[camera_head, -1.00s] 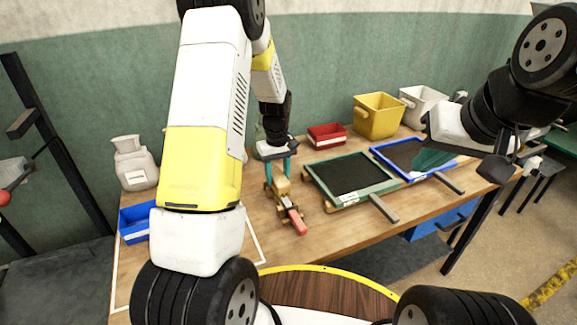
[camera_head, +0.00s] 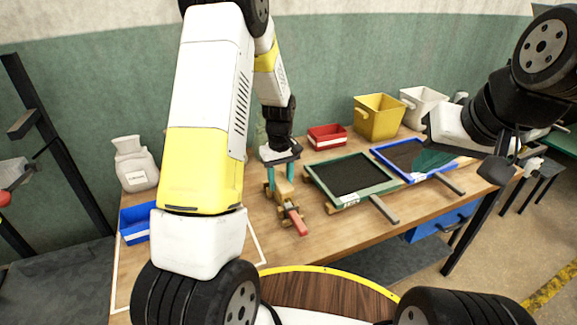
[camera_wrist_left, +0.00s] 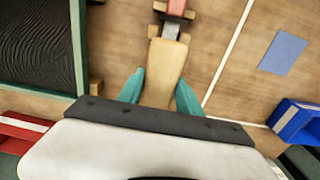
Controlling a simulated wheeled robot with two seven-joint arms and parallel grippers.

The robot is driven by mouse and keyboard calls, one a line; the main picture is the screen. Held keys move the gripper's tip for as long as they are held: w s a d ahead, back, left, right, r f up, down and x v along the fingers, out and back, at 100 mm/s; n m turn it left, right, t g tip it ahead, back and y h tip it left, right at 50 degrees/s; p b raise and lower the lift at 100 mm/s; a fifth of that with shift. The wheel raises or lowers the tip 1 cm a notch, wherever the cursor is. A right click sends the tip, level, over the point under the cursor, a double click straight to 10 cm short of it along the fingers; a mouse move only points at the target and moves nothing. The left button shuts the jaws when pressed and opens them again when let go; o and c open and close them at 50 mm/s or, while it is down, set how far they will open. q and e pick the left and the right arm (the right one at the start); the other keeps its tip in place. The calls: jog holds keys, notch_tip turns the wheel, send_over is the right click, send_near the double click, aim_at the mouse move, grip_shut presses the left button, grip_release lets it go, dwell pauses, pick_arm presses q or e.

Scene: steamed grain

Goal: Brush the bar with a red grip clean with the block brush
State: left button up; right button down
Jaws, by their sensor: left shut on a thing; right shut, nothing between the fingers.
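My left gripper (camera_head: 281,178) has teal fingers and is shut on the block brush (camera_head: 284,188), a pale wooden block. The brush also shows between the fingers in the left wrist view (camera_wrist_left: 164,72). It is over or against the bar with a red grip; its bristles are hidden, so contact cannot be told. The bar's red grip (camera_head: 297,222) points towards me, and it shows at the top of the left wrist view (camera_wrist_left: 176,7). The bar lies on small wooden supports, and the brush hides most of it. My right gripper (camera_head: 434,158) is shut and empty above the blue-framed tray.
A green-framed dark tray (camera_head: 322,192) lies right of the bar, with a blue-framed tray (camera_head: 455,164) beyond. Red (camera_head: 326,140), yellow (camera_head: 378,120) and white (camera_head: 422,108) bins stand behind. A blue bin (camera_head: 135,226) and white sack (camera_head: 135,168) stand left.

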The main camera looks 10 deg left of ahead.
aim_at(277, 174)
pick_arm(q)
jog(key=shift+s+d+f, duration=0.1)
jog(key=shift+s+d, duration=0.4)
jog(key=shift+s, duration=0.35)
jog(key=shift+w+a+r, duration=0.1)
jog(key=shift+w+a, duration=0.35)
jog(key=shift+w, duration=0.25)
jog(key=shift+w+a+r, duration=0.1)
jog(key=shift+w+a, duration=0.4)
jog(key=shift+w, duration=0.25)
jog(key=shift+w+a, duration=0.45)
jog(key=shift+w, duration=0.25)
jog(key=shift+s+d+f, duration=0.1)
jog(key=shift+s+d, duration=0.35)
jog(key=shift+s, duration=0.25)
jog(key=shift+s+d+f, duration=0.1)
jog(key=shift+s+d, duration=0.4)
jog(key=shift+s, duration=0.25)
jog(key=shift+s+d+f, duration=0.1)
jog(key=shift+s+d, duration=0.35)
jog(key=shift+s, duration=0.25)
jog(key=shift+r, duration=0.1)
jog(key=shift+w+r, duration=0.1)
jog(key=shift+r, duration=3.9)
